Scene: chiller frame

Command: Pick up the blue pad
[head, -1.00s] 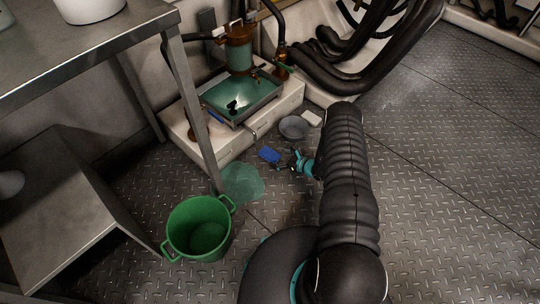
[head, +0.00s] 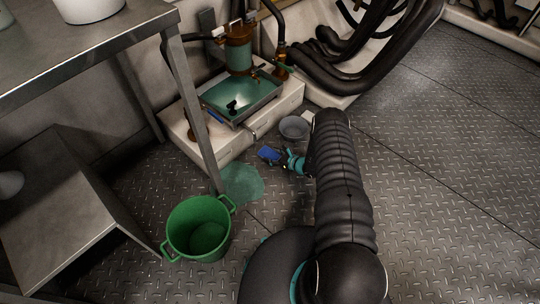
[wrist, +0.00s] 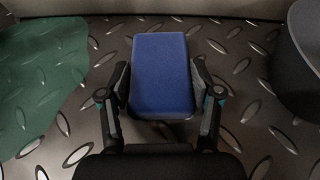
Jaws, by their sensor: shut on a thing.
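The blue pad (wrist: 160,75) is a flat blue block. In the wrist view it sits between the two fingers of my gripper (wrist: 161,92), which is shut on its sides. In the head view the blue pad (head: 268,153) shows at the tip of my gripper (head: 279,157), low near the floor. I cannot tell whether the pad still touches the floor. My arm covers part of the floor to the right.
A green puddle (head: 243,184) lies left of the pad, and it also shows in the wrist view (wrist: 38,75). A green bucket (head: 198,229) stands nearer. A grey bowl (head: 294,127) and a pale block (head: 308,117) are just beyond. A table leg (head: 190,105) rises on the left.

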